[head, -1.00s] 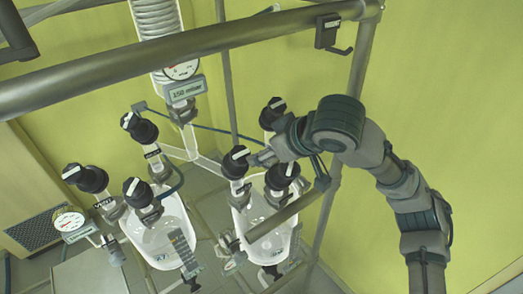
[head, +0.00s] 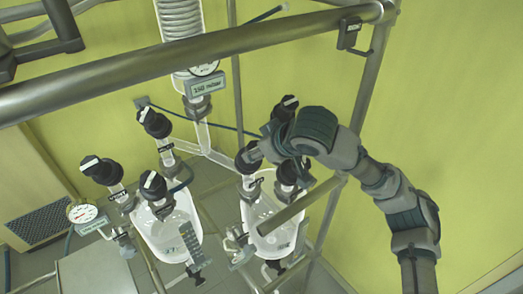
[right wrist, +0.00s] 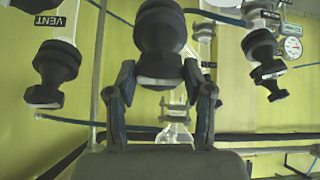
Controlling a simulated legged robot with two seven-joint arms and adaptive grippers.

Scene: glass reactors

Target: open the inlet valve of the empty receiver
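Two clear glass receivers stand below the frame, a left one (head: 168,238) and a right one (head: 268,228). Neither shows clear liquid; I cannot tell their contents for sure. Black valve knobs with white pointer bars top both. My right gripper (right wrist: 159,72) is at the front-left knob (head: 247,157) of the right receiver. In the right wrist view this black knob (right wrist: 160,38) with a white bar lies between the fingertips, with a small gap at the left finger. The knob's label is hidden. A knob labelled VENT (right wrist: 56,68) is to its left. My left gripper is not in view.
Other knobs (head: 153,186) stand close by. A condenser with a pressure display (head: 207,86) hangs behind. A dark bracket-like piece (head: 62,25) is at upper left.

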